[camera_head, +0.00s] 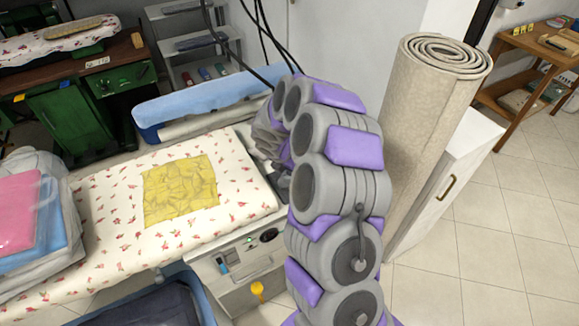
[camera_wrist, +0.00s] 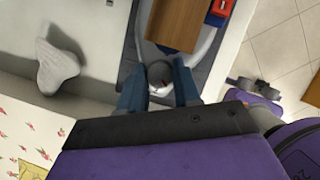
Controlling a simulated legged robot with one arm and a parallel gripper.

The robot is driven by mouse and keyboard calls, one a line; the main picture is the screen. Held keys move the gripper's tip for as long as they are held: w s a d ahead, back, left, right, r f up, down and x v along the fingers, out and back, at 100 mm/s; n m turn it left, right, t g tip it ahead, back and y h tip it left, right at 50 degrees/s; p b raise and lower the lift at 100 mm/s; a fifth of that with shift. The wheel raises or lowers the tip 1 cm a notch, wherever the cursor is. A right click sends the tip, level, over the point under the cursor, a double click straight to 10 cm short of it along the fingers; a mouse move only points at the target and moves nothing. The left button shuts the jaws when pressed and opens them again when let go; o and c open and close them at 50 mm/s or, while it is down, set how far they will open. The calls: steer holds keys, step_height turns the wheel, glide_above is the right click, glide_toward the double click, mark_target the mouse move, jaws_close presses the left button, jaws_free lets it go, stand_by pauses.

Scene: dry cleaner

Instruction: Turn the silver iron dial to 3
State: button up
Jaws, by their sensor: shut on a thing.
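In the wrist view, the silver iron dial (camera_wrist: 160,76) is a small grey round knob with a red mark. My gripper (camera_wrist: 158,84) has its two blue fingers on either side of the dial, closed on it. Beyond the dial, the iron (camera_wrist: 172,25) shows a brown wooden handle and a pale body. The dial's numbers cannot be read. In the head view, my own arm hides the iron, the dial and my fingertips.
A floral ironing board (camera_head: 105,215) with a yellow cloth (camera_head: 180,190) lies left of my arm. A rolled carpet (camera_head: 425,140) stands close on the right, beside a white cabinet (camera_head: 455,180). A red and blue box (camera_wrist: 218,12) is near the iron.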

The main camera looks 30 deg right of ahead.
steer(key=shift+r+m+p, duration=0.2)
steer(key=shift+m+p, duration=0.1)
steer(key=shift+p, duration=0.85)
steer(key=shift+m+g+p, duration=0.3)
steer(key=shift+m+p, duration=0.1)
steer(key=shift+p, duration=0.85)
steer(key=m+p, duration=0.1)
steer(key=p, duration=0.1)
steer(key=m+p, duration=0.1)
steer(key=p, duration=0.1)
steer(key=shift+w+m+g, duration=0.2)
steer(key=shift+m+g, duration=0.1)
steer(key=shift+g, duration=0.1)
steer(key=m+g+p, duration=0.1)
steer(key=m+p, duration=0.2)
steer(key=m, duration=0.1)
steer(key=shift+w+g+p, duration=0.2)
steer(key=shift+g+p, duration=0.15)
steer(key=shift+g, duration=0.05)
steer(key=shift+f+m+g+p, duration=0.15)
steer(key=shift+m+g+p, duration=0.5)
steer(key=shift+m, duration=1.35)
steer(key=o, duration=1)
